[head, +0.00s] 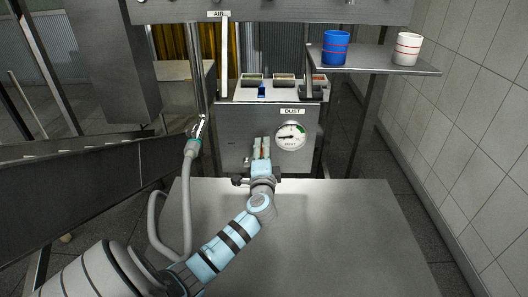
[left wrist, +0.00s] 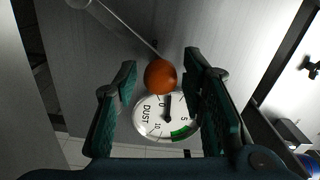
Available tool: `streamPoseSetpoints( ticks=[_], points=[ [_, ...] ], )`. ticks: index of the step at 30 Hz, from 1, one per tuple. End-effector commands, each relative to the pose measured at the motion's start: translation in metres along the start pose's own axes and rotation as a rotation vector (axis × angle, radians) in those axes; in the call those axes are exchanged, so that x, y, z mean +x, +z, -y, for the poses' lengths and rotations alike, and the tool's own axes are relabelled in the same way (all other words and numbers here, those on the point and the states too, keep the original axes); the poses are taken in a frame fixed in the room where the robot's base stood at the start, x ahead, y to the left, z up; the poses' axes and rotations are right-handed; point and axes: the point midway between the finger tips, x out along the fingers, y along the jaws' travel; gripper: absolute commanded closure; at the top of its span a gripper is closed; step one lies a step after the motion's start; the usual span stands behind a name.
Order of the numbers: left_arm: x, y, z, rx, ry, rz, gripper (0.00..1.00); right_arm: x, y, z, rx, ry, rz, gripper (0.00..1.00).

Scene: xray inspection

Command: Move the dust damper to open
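The dust damper's lever shows in the left wrist view as a thin pale rod (left wrist: 125,27) with an orange ball knob (left wrist: 160,75) at its end. My left gripper (head: 262,143) is in front of the grey metal box (head: 236,127) labelled DUST. In the left wrist view its two dark green fingers (left wrist: 160,85) are open on either side of the knob, with gaps visible on both sides. The round DUST gauge (head: 290,136) is right of the gripper in the head view; it also shows beyond the knob in the left wrist view (left wrist: 150,126). My right gripper is not in view.
A bare metal table (head: 330,235) lies below the arm. A grey hose with a nozzle (head: 187,190) stands at the left. A shelf (head: 372,60) at the upper right holds a blue cup (head: 335,48) and a white cup (head: 407,49).

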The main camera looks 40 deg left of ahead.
Motion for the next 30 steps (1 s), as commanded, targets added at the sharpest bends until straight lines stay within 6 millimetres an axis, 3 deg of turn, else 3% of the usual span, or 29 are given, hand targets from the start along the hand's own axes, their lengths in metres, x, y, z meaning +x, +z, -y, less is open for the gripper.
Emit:
streamPoseSetpoints(
  ticks=[11, 22, 25, 30],
  points=[
    [-0.007, -0.001, -0.001, -0.002, 0.001, -0.002, 0.57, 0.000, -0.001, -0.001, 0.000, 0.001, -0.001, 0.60],
    [-0.099, 0.000, -0.002, -0.004, 0.005, 0.000, 0.57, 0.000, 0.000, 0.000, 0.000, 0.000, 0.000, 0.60],
    [-0.114, 0.000, -0.002, -0.003, 0.004, 0.000, 0.57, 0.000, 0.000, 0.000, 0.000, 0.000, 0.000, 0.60],
    [-0.120, 0.000, 0.000, -0.001, 0.001, 0.000, 0.57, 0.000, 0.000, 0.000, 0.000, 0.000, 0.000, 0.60]
  ],
)
